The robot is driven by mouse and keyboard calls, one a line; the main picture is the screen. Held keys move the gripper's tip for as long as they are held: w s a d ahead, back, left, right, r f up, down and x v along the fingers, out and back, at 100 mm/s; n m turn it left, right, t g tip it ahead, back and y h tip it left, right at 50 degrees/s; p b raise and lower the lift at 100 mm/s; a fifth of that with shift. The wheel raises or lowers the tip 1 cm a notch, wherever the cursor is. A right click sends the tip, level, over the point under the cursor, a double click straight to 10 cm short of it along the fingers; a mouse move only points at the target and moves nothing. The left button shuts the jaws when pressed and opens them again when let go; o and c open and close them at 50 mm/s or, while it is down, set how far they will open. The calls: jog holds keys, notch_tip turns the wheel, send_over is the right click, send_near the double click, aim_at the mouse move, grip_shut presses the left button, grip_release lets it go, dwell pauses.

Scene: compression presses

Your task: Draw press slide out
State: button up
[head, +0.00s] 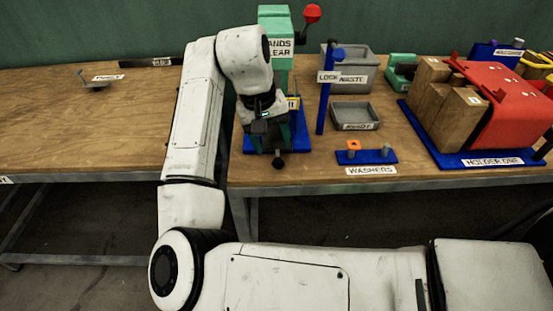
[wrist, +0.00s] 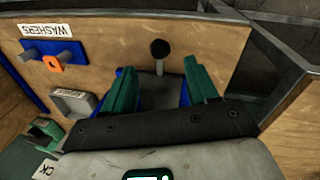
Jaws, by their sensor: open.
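The press (head: 273,22) is green with a red-knobbed lever and stands on a blue base (head: 299,143); my arm covers much of its front. A black ball knob (head: 278,161) sticks out at the front of the base, probably the slide's handle. In the wrist view the knob (wrist: 159,47) stands on a short stem, just beyond and between my fingertips. My gripper (head: 267,138) is over the front of the base, its green fingers apart with nothing seen held; it also shows in the wrist view (wrist: 159,68). The slide itself is mostly hidden.
To the right are a blue lockout post (head: 321,105), a grey tray (head: 355,116), a grey waste bin (head: 352,78) and a blue washers stand (head: 366,157). A red holder (head: 505,105) is farther right. The table's front edge is close to the knob; the left table is mostly clear.

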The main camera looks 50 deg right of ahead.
aim_at(277, 159)
jog(key=f, duration=0.4)
jog(key=s+d+f, duration=0.1)
jog(key=f, duration=0.1)
jog(key=shift+f, duration=0.25)
jog(key=shift+c, duration=0.4)
grip_shut()
